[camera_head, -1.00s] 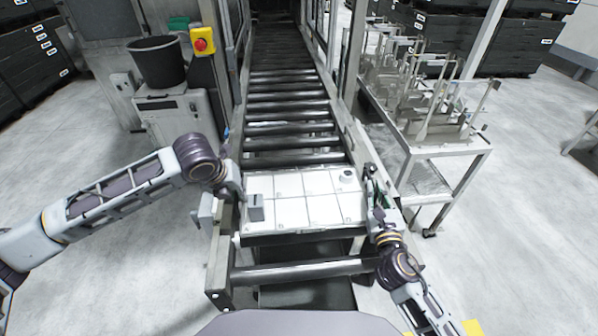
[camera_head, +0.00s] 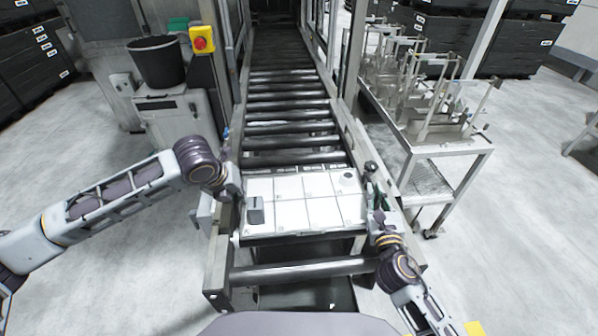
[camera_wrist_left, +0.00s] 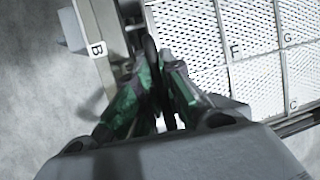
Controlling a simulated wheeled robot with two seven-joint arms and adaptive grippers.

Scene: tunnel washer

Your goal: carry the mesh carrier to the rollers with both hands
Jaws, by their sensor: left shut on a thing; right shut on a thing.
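The mesh carrier (camera_head: 322,211) is a flat, pale panelled tray over the near end of the roller track. Its white mesh cells, with letter labels, show in the left wrist view (camera_wrist_left: 250,85). A small grey block (camera_head: 256,212) and a small round pale piece (camera_head: 347,180) are on it. My left gripper (camera_head: 235,188) is shut at its left edge, and my right gripper (camera_head: 374,204) is shut at its right edge. The rollers (camera_head: 292,130) run away behind the carrier. I cannot tell whether the carrier touches the rollers beneath.
Side rails (camera_head: 222,255) flank the track, and a bare roller (camera_head: 300,270) lies in front. A cabinet with a black bucket (camera_head: 157,62) and a red button (camera_head: 203,40) stand left. A metal rack table (camera_head: 440,150) stands close on the right. Open floor lies on both sides.

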